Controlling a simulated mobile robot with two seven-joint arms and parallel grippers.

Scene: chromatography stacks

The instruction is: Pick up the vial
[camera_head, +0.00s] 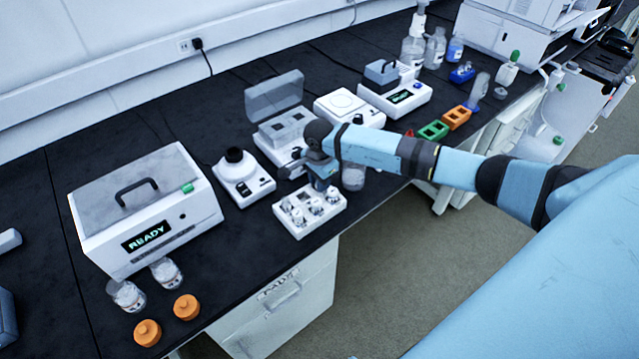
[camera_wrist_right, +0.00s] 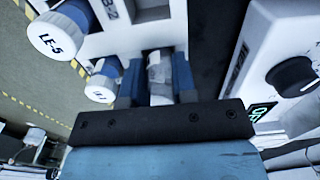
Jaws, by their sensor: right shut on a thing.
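The white vial rack (camera_head: 293,232) stands near the front edge of the black bench, with several white-capped vials in it. My right gripper (camera_head: 322,184) reaches down over the rack's back right part. In the right wrist view, its two blue fingers (camera_wrist_right: 159,82) are shut on a pale vial (camera_wrist_right: 160,72). The vial's lower part is hidden by the gripper's dark mount, and I cannot tell whether it is clear of its slot. A vial with a white cap marked LE-5 (camera_wrist_right: 52,38) sits beside the gripper. My left gripper is not in view.
A white device with a black knob (camera_head: 238,172) stands left of the rack. A lidded grey-white block (camera_head: 280,125) is just behind. A large READY box (camera_head: 145,215), glass jars (camera_head: 166,272) and orange caps (camera_head: 187,307) are at left. Green (camera_head: 433,130) and orange (camera_head: 457,117) racks lie right.

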